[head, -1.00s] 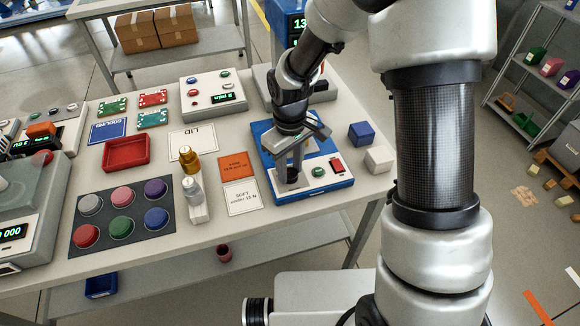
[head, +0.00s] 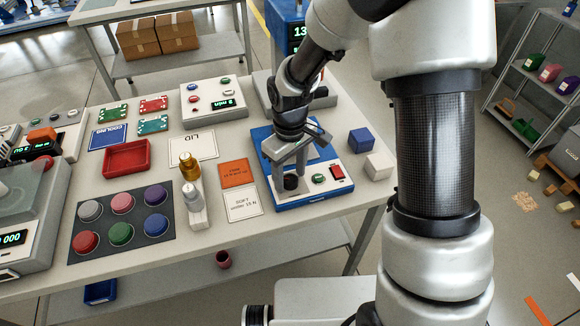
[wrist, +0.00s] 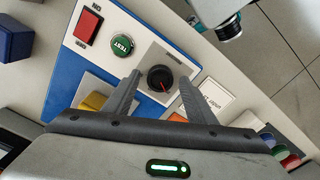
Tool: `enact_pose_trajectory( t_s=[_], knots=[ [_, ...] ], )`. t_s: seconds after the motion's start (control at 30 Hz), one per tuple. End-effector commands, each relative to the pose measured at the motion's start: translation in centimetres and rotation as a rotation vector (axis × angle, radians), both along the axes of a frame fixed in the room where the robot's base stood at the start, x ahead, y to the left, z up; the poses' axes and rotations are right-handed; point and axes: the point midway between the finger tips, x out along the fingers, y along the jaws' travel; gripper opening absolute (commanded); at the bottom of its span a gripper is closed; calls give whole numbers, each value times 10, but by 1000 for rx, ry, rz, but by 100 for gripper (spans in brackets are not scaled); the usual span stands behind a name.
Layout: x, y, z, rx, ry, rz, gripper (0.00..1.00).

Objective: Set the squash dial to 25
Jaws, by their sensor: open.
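The squash dial is a black round knob (wrist: 160,78) with a red pointer line, on a light square plate at the front of a blue and white machine (head: 314,195). In the head view the dial (head: 291,183) shows dark between my fingers. My gripper (wrist: 157,88) is open, its two fingers apart on either side of the dial in the wrist view. I cannot tell whether either finger touches the knob. No scale numbers are readable. A green TEST button (wrist: 122,45) and a red switch (wrist: 87,27) sit beside the dial.
A blue cube (head: 361,140) and a white cube (head: 379,166) stand right of the machine.

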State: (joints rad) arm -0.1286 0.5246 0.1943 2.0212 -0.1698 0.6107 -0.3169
Motion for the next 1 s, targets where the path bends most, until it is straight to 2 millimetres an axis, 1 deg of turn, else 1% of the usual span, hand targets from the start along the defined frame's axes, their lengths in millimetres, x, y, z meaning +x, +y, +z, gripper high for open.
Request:
enact_pose_trajectory(
  t_s=[0.07, 0.17, 0.27, 0.6, 0.7, 0.83, 1.0],
  knots=[
    [1, 0, 6, 1, -2, 0, 51],
    [1, 0, 19, 1, -4, 0, 51],
    [2, 0, 40, 2, -6, -1, 51],
    [1, 0, 124, 1, -7, 0, 51],
    [1, 0, 144, 1, -5, 1, 51],
    [1, 0, 162, 1, -4, 0, 51],
    [0, 0, 173, 1, -2, 0, 51]
  ],
)
